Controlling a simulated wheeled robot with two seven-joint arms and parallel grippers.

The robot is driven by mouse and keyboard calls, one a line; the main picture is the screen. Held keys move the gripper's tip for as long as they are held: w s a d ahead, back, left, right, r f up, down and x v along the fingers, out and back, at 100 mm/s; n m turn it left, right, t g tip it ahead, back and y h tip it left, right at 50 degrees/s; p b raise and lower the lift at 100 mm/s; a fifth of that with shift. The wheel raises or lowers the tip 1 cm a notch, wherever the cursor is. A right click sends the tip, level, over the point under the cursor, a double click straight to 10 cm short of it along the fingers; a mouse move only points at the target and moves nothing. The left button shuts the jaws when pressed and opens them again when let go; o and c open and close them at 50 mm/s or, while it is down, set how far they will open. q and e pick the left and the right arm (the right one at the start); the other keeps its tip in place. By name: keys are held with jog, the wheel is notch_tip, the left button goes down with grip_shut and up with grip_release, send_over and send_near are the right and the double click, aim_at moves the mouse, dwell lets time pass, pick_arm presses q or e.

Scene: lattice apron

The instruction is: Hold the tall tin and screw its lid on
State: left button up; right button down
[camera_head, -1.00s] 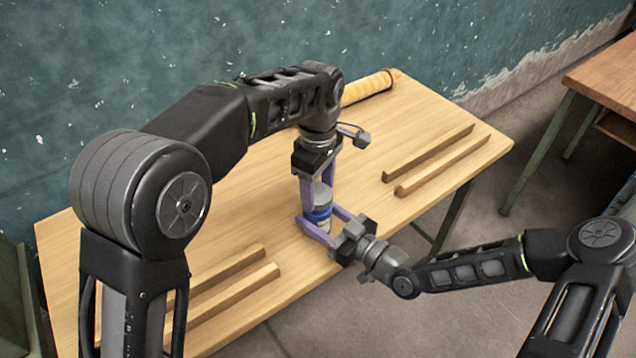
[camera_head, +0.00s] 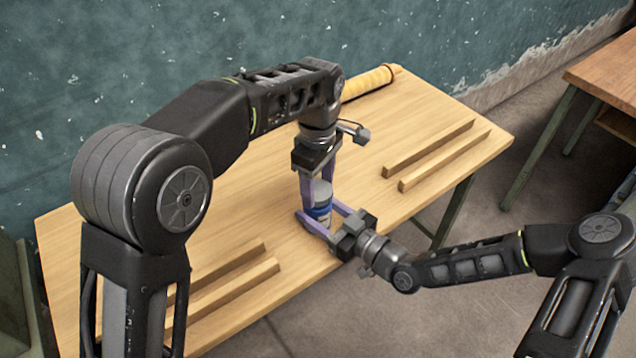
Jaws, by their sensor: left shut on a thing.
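The tall tin (camera_head: 319,213), with a blue band, stands upright near the front edge of the wooden table (camera_head: 245,215). A grey lid (camera_head: 323,190) sits at its top; the jaws hide part of the rim, so I cannot tell how tightly it is seated. My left gripper (camera_head: 318,193) points straight down from above and is shut on the lid. My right gripper (camera_head: 318,218) comes in low from the right, its purple fingers closed around the tin's body, one on each side. The tin's lower part is partly hidden by the near finger.
Two wooden strips (camera_head: 430,150) lie at the table's right, and two more (camera_head: 222,290) at its front left. A yellow roll (camera_head: 370,83) lies at the back edge, partly behind my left arm. Another desk (camera_head: 605,75) stands at the far right. The table's back left is clear.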

pick_arm(q)
jog(key=shift+f, duration=0.5)
